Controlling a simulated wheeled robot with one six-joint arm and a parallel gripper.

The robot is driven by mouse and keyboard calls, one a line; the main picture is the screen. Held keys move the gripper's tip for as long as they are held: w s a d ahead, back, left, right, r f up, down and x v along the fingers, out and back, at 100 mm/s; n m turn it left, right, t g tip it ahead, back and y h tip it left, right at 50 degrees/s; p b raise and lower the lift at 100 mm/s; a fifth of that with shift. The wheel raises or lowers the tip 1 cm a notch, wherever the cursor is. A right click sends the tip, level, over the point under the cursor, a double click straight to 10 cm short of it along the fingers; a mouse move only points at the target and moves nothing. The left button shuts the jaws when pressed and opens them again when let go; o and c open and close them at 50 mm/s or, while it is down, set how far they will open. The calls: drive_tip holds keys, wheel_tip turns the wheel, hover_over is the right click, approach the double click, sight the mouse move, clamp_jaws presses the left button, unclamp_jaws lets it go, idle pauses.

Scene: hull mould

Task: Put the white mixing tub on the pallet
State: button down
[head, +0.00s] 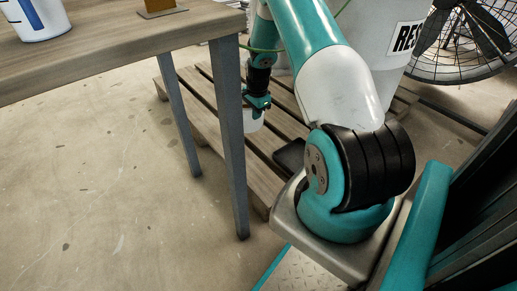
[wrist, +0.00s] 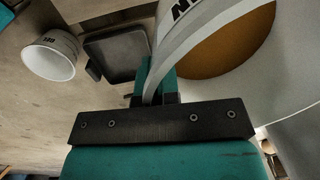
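The white mixing tub (head: 252,121) hangs at my gripper (head: 258,102) in the head view, over the wooden pallet (head: 205,118), partly hidden by a table leg. Whether its base touches the slats cannot be told. In the wrist view the fingers of my gripper (wrist: 160,90) are closed on the rim of the tub (wrist: 197,25). Dark lettering shows on its outer wall and amber-brown material lies inside.
A dark square tray (wrist: 117,57) lies near the tub; a smaller white bucket (wrist: 50,56) is beside it. A large white drum (head: 395,55) stands behind my arm, with a fan (head: 465,40) at right. The wooden table (head: 110,45) with grey legs is left.

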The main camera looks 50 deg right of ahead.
sight(250, 125)
wheel_tip(250, 125, down, 16)
drive_tip(key=b, duration=0.6)
drive_tip(key=shift+r, duration=0.15)
drive_tip(key=c, duration=1.8)
unclamp_jaws()
drive_tip(key=shift+f, duration=0.2)
drive_tip(key=o, duration=0.4)
drive_tip(key=shift+o, duration=0.2)
wheel_tip(250, 125, up, 12)
drive_tip(key=s+p, duration=0.1)
drive_tip(key=p, duration=0.5)
drive_tip(key=shift+a+r, duration=0.15)
drive_tip(key=shift+r, duration=0.05)
